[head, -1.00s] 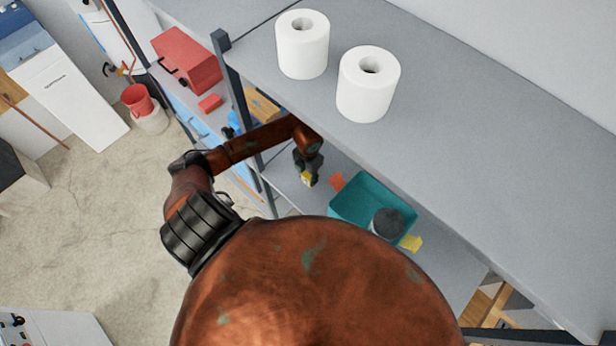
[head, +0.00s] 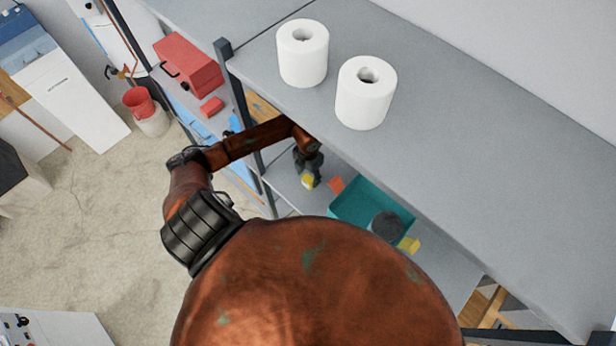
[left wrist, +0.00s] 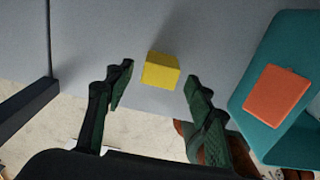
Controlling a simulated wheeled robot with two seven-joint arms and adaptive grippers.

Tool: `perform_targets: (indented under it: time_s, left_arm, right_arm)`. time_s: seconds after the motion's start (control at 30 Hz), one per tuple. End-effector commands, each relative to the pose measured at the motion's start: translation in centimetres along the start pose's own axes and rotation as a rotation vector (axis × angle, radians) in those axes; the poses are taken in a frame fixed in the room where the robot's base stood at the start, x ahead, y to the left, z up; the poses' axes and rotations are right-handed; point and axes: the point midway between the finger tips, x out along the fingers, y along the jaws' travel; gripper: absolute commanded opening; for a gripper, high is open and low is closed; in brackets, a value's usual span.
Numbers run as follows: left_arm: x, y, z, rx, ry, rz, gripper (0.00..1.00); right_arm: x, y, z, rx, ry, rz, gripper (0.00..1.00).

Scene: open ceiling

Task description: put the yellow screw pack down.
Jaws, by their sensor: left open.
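The yellow screw pack (head: 308,183) is a small yellow block on the grey lower shelf. In the left wrist view the yellow pack (left wrist: 160,71) lies between the two spread fingers, with gaps at both sides. My left gripper (head: 307,174) is open above and around it; its open fingers also show in the left wrist view (left wrist: 158,84). Whether the pack's underside rests fully on the shelf is hard to tell, but it appears to sit there. My right gripper is out of view.
Another yellow item (head: 409,244) is beyond. The upper shelf (head: 450,130) overhangs, bearing two paper rolls. A dark post (head: 240,120) stands left.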

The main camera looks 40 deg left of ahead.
Motion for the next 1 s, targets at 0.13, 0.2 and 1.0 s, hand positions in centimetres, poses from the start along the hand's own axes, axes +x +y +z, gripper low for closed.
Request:
perform_targets:
  time_s: [0.13,0.2,1.0]
  left_arm:
    - [-4.0,0.1,0.1,0.002,-0.002,0.003,0.49]
    - [-5.4,0.1,0.1,0.002,-0.002,0.002,0.49]
    - [-8.5,-2.2,0.2,0.009,-0.025,-0.066,0.49]
  right_arm:
    - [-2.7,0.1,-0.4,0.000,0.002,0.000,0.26]
    - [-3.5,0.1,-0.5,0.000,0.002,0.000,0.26]
    - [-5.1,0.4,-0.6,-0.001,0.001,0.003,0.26]
